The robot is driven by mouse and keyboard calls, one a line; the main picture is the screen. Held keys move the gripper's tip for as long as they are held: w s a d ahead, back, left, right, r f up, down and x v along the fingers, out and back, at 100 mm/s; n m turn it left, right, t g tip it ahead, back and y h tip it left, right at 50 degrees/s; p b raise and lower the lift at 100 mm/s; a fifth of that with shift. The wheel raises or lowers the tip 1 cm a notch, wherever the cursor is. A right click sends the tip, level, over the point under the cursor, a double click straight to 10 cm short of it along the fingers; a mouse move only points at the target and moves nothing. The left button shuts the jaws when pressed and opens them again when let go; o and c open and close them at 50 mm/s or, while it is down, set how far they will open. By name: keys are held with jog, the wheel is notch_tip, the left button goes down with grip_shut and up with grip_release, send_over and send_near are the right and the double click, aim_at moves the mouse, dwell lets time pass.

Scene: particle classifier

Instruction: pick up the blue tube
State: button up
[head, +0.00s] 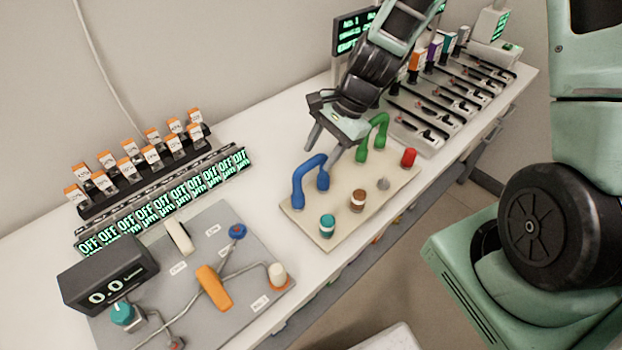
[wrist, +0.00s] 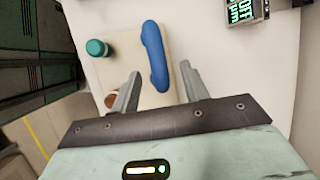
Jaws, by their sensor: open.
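The blue tube (head: 301,184) is a bent tube standing on a beige board (head: 331,239) on the white bench. It also shows in the wrist view (wrist: 154,55), reaching down to between my open fingers. My gripper (head: 335,146) is open and empty, over the board just beyond and to the right of the blue tube in the head view. In the wrist view my gripper (wrist: 160,85) has a finger on each side of the tube's near end, with gaps to both. I cannot tell the height between them.
On the board stand a green tube (head: 380,125), a teal cap (head: 327,226), a brown cap (head: 357,201), a grey knob (head: 383,184) and a red cap (head: 408,157). A grey panel with an orange handle (head: 212,288) lies left. Several slide units fill the bench at right.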

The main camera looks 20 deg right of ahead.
jog(key=shift+p+x, duration=0.3)
jog(key=shift+x, duration=2.15)
grip_shut()
